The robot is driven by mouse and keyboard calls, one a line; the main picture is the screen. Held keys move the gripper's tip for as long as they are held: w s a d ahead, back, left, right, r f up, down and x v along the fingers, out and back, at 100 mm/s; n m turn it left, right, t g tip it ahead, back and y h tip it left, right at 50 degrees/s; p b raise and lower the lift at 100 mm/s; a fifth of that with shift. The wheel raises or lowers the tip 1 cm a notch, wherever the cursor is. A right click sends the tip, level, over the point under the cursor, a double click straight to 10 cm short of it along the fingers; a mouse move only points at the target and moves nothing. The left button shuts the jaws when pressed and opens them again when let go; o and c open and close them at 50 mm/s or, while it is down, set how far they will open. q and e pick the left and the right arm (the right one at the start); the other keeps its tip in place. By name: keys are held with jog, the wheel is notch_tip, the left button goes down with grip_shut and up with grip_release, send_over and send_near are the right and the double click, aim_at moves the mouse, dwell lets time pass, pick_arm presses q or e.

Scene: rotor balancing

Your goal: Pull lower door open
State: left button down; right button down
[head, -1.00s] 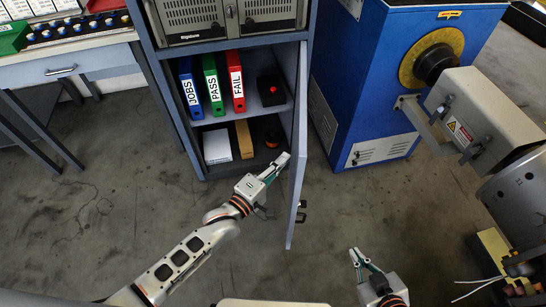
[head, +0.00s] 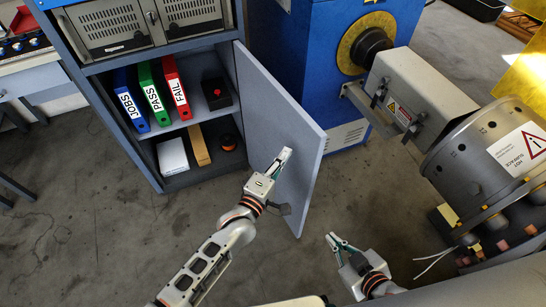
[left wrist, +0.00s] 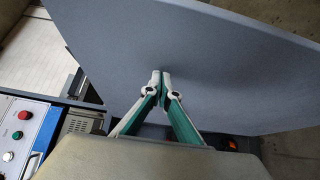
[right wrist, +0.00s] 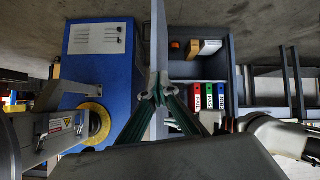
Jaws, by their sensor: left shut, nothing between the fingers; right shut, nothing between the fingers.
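The lower door (head: 285,135) of the grey-blue cabinet (head: 150,184) stands wide open, swung out to the right, its inner face towards the left. My left gripper (head: 284,156) is shut and empty, its fingertips at the inner face of the door. In the left wrist view the shut fingertips (left wrist: 161,74) are in front of the broad door panel (left wrist: 200,50); I cannot tell whether they touch. My right gripper (head: 332,238) is shut and empty, on the other side of the door near its lower corner. The door's outer handle is hidden in the head view.
Inside the cabinet are blue, green and red binders (head: 175,88), a black box with a red button (head: 216,93), and a white box (head: 172,156). A blue machine (head: 290,50) stands behind the door. A grey motor housing (head: 415,85) is at right.

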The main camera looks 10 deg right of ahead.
pick_arm(q)
jog(key=shift+w+d, duration=0.15)
jog(key=shift+d, duration=0.4)
pick_arm(e)
jog(key=shift+w+r, duration=0.15)
jog(key=shift+w, duration=0.2)
jog(key=shift+s, duration=0.2)
